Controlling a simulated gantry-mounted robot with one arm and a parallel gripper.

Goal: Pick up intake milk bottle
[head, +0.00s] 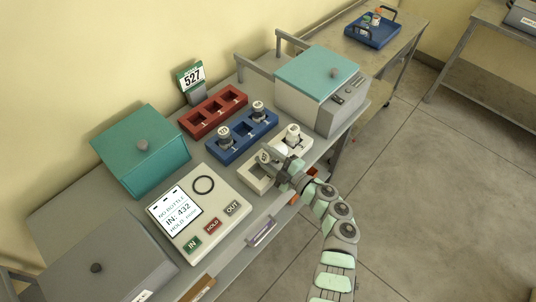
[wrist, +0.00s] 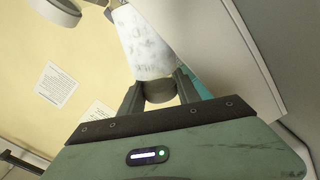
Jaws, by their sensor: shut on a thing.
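My gripper (head: 279,161) is at the white rack (head: 256,182) in the head view, reaching in from the right. It is shut on a milk bottle (head: 264,157) with a pale numbered cap, at the rack's near-left place. In the wrist view, my gripper (wrist: 161,88) has its two fingers on either side of the bottle's grey end, and the white, speckled bottle (wrist: 145,40) extends beyond them. The fingers hide part of the bottle. Whether its base is clear of the rack cannot be told. Another white-capped bottle (head: 293,134) stands in the same rack, farther right.
A blue rack (head: 243,145) with two bottles and an empty red rack (head: 214,113) lie behind. A control panel (head: 188,229) reads "IN: 432"; a sign (head: 192,76) shows 527. Teal-lidded boxes stand left (head: 142,165) and right (head: 318,95). The floor at right is free.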

